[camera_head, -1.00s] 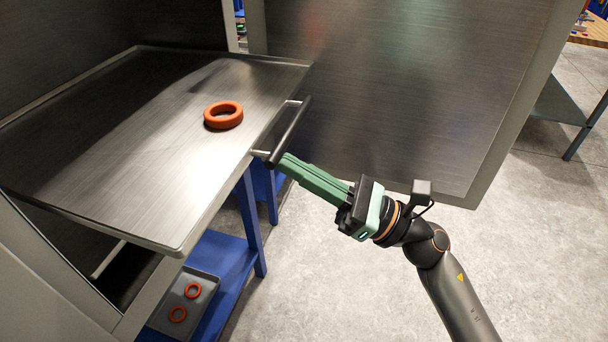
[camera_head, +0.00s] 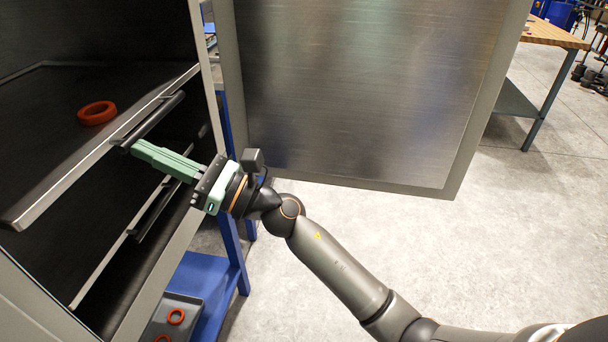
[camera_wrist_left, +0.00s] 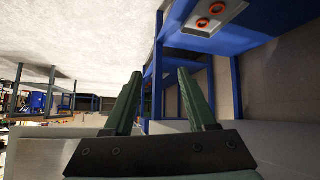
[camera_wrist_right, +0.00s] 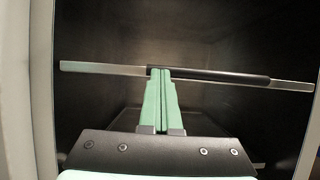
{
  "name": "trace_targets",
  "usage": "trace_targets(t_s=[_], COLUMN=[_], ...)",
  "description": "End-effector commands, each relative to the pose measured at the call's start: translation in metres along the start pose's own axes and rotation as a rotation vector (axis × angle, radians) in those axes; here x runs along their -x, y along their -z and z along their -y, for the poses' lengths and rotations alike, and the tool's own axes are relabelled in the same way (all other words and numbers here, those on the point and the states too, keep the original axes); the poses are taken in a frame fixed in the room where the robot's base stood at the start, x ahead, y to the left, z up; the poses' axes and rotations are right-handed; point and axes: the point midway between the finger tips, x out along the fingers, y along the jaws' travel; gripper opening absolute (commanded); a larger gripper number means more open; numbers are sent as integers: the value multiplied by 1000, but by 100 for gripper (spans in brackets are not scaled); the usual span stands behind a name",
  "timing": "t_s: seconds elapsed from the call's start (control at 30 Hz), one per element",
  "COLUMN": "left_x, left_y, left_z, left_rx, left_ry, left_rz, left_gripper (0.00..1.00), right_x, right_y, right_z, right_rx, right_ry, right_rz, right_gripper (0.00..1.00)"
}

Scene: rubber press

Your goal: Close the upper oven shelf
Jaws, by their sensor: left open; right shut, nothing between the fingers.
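The upper oven shelf (camera_head: 62,185) is mostly inside the oven, its front edge near the opening. An orange rubber ring (camera_head: 97,113) lies on it. The shelf's dark bar handle (camera_head: 152,117) runs along its front edge, and it also shows in the right wrist view (camera_wrist_right: 220,76). My right gripper (camera_head: 134,147) is shut and empty, its fingertips at the handle and seemingly touching it. In the right wrist view its green fingers (camera_wrist_right: 160,72) meet the bar left of its middle. My left gripper (camera_wrist_left: 160,85) is open and empty, outside the head view.
A lower shelf with a dark handle (camera_head: 158,208) sits inside the oven below. The oven door (camera_head: 350,90) stands open to the right. A blue bench (camera_head: 215,290) holds a grey tray (camera_head: 190,305) with orange rings. Grey floor is clear at right.

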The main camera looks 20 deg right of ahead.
Motion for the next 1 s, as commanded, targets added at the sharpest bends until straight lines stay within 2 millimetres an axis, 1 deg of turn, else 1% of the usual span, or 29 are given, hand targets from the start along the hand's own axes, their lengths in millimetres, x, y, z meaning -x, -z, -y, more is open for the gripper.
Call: trace_targets(t_s=[0.03,0.1,0.2,0.4,0.6,1.0], left_x=[-5,-8,-11,-15,-12,-11], left_y=[-1,0,1,-2,-8,-10], left_z=[-1,-2,-2,1,2,2], left_rx=[-2,-5,-8,-11,-9,-8], left_ry=[-4,-9,-9,-6,-3,-3], left_rz=[-5,-10,-17,-20,-13,-7], left_gripper=[57,57,57,57,57,57], right_x=[-10,-23,-38,-58,-66,-68], right_y=[7,13,21,30,32,30], right_z=[0,0,0,0,0,0], right_rx=[1,1,0,1,-1,0], right_ry=[-2,-1,-2,0,1,3], right_rz=[2,2,1,0,0,4], right_gripper=[0,0,0,0,0,0])
